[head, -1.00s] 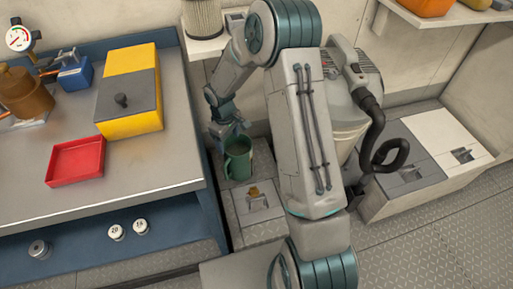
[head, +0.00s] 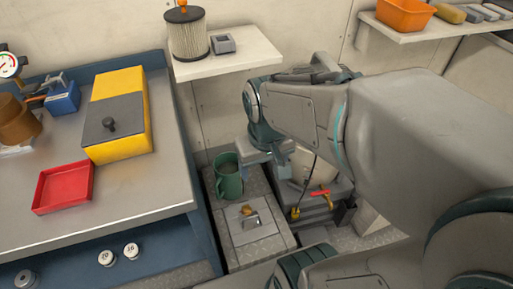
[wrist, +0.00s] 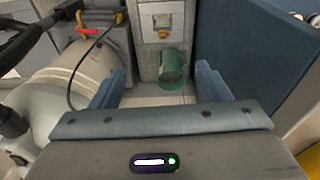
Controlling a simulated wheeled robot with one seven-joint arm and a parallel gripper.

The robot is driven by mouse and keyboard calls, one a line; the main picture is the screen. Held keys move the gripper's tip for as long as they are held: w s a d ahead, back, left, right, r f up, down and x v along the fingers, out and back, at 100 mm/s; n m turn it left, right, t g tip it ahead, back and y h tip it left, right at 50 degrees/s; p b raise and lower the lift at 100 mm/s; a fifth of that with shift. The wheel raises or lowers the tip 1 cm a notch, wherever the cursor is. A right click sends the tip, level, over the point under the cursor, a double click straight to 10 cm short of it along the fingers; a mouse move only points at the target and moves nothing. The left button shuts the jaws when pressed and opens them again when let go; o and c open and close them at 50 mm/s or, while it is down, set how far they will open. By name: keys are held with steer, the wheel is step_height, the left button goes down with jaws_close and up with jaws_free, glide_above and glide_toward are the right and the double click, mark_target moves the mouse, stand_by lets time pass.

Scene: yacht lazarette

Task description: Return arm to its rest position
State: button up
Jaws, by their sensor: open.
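My arm is folded back on the right side of the head view, its large grey links over the middle and right. My gripper (head: 266,154) points down beside the green mug (head: 228,177), apart from it. In the wrist view my gripper (wrist: 158,86) shows two blue-grey fingers spread wide with nothing between them. The green mug (wrist: 173,68) stands beyond the fingers, upright on the low locker (head: 260,226) next to the workbench.
The workbench (head: 150,194) on the left carries a red tray (head: 63,187), a yellow-and-grey box (head: 118,115) and a brass fitting. A wall shelf (head: 225,64) holds a filter cartridge (head: 187,33). An orange bin (head: 405,13) sits on the right shelf.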

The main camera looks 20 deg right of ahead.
steer(key=shift+s+r+m, duration=0.1)
steer(key=shift+s+m, duration=0.2)
steer(key=shift+s, duration=0.55)
steer(key=shift+r, duration=0.1)
step_height(320, 180, up, 18)
steer(key=t+p, duration=0.1)
steer(key=p, duration=1.5)
steer(key=shift+a, duration=0.25)
steer(key=shift+w, duration=0.1)
